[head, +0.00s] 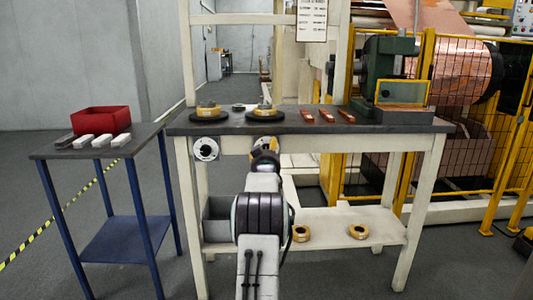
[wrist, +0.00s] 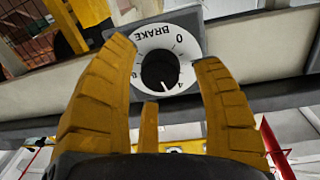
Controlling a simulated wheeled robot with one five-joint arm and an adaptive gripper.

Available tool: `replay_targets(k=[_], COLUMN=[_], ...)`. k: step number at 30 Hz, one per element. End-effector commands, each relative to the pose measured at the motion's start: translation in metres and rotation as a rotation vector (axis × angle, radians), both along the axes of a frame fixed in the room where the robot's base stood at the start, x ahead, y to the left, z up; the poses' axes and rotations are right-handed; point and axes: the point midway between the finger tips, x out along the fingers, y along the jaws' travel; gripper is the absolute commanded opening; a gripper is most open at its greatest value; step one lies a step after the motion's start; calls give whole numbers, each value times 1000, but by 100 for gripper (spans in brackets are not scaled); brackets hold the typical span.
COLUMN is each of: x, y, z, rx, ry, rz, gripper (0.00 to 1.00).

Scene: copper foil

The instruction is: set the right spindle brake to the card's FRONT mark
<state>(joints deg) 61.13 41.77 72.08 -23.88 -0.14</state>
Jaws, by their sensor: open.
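The right spindle brake dial (head: 265,142) is on the front edge of the bench, mostly hidden behind my gripper (head: 265,158) in the head view. In the wrist view it is a white dial plate (wrist: 158,38) lettered BRAKE, upside down, with a black round knob (wrist: 160,70). The knob's white pointer line points close to the 4. My gripper (wrist: 165,52) is open, its yellow fingers either side of the knob; contact is not visible. The left brake dial (head: 205,149) is to the left. The white card (head: 312,18) hangs above the bench, its text too small to read.
Two spindles with yellow-brown rolls (head: 208,110) stand on the dark bench top (head: 285,127), with several copper bars (head: 327,115) and a green machine (head: 388,65) to their right. A blue side table (head: 55,150) with a red bin (head: 101,119) is at left. Yellow fencing (head: 425,60) is at right.

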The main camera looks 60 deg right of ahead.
Motion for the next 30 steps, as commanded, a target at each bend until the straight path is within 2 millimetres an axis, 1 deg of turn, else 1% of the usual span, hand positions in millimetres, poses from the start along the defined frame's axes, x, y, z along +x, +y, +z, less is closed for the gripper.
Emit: replay_targets(k=[6,26,30], x=[0,0,0], y=[0,0,0], z=[0,0,0], rx=[1,0,2], ry=[0,0,-6], rz=[0,0,0], gripper=[60,2,1])
